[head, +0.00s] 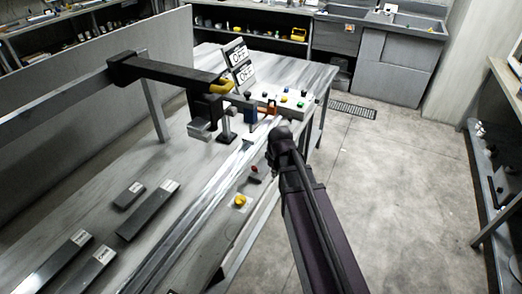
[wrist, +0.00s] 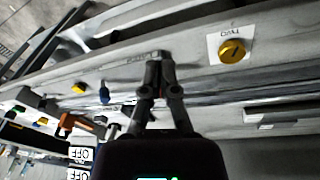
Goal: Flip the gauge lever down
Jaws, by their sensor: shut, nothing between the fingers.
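No part is clearly marked as the gauge lever. An orange lever-like part (head: 270,107) stands at the bench's far end beside a blue part (head: 250,110); the wrist view shows the orange part (wrist: 70,124) at left and the blue part (wrist: 103,92). My gripper (wrist: 160,57) is shut and empty, its fingertips over a small label on the bench's front face. It is apart from the orange part. In the head view, my arm partly hides my gripper (head: 273,157) near the bench edge.
A yellow knob (wrist: 233,50) on a white plate is right of my fingertips. A button panel (head: 292,102) and OFF signs (head: 240,62) are at the far end. A black overhanging arm (head: 165,72) crosses above the bench. Dark bars (head: 148,208) lie on it. Floor at right is clear.

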